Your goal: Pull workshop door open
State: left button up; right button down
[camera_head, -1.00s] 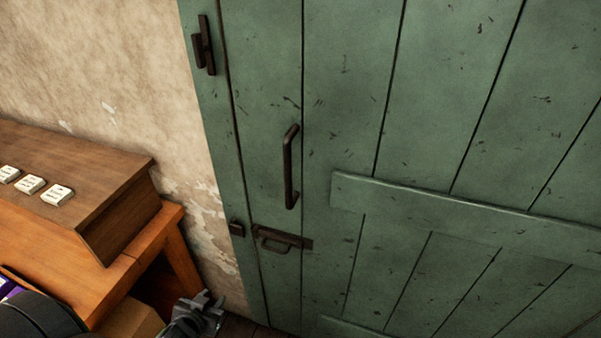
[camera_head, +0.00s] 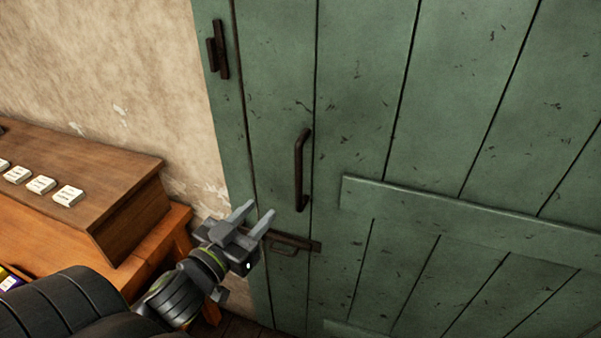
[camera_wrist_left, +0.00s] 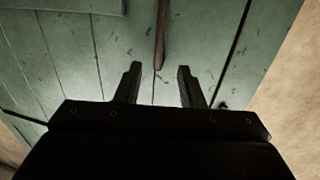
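The green plank workshop door (camera_head: 370,120) fills the right of the head view and looks shut. Its dark vertical pull handle (camera_head: 299,170) is near the left edge of the door. My left gripper (camera_head: 256,215) is open and empty, below and left of the handle, its fingers pointing up toward it. In the left wrist view the gripper (camera_wrist_left: 159,72) shows two parted fingers, with the handle (camera_wrist_left: 160,38) ahead, between and beyond the fingertips. A dark latch (camera_head: 284,246) on the door is partly hidden behind the gripper. My right gripper is not in view.
A wooden box (camera_head: 130,215) with several white labelled tiles stands on an orange wooden table (camera_head: 165,245) at the left. A dark fitting (camera_head: 218,50) is on the door's upper left. A plaster wall (camera_head: 110,70) lies left of the door.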

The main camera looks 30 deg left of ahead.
pick_arm(q)
jog(key=b, duration=0.3)
send_near(296, 173)
jog(key=w+p, duration=0.3)
jog(key=w, duration=0.8)
jog(key=shift+s+a, duration=0.1)
grip_shut()
